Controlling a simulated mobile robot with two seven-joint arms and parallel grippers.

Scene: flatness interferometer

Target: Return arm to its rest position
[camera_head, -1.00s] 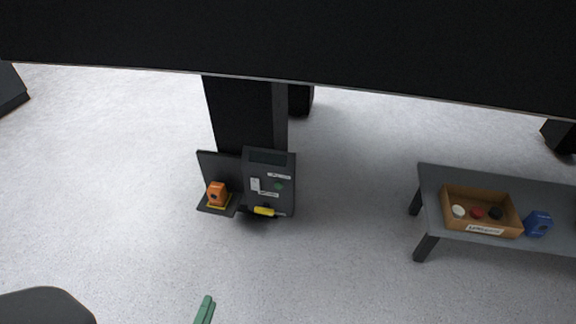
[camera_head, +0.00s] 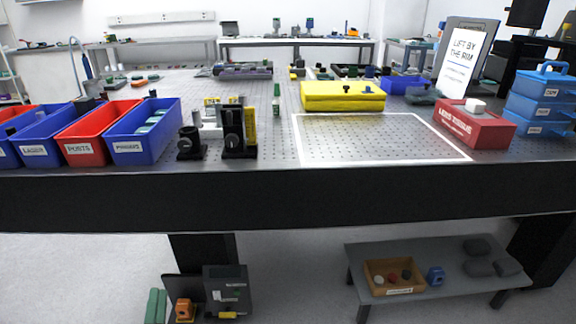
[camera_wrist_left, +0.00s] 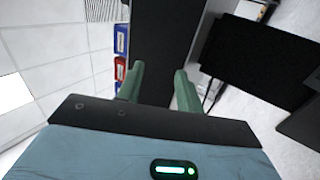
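My right arm and gripper are in neither view.
The optical table (camera_head: 280,195) spans the head view, bearing bins, a yellow case (camera_head: 342,97) and a red box (camera_head: 474,124). Below it are a dark control panel (camera_head: 227,285), an orange device (camera_head: 184,309) and a low bench (camera_head: 430,270) with a tray (camera_head: 395,290). Floor between them is clear.

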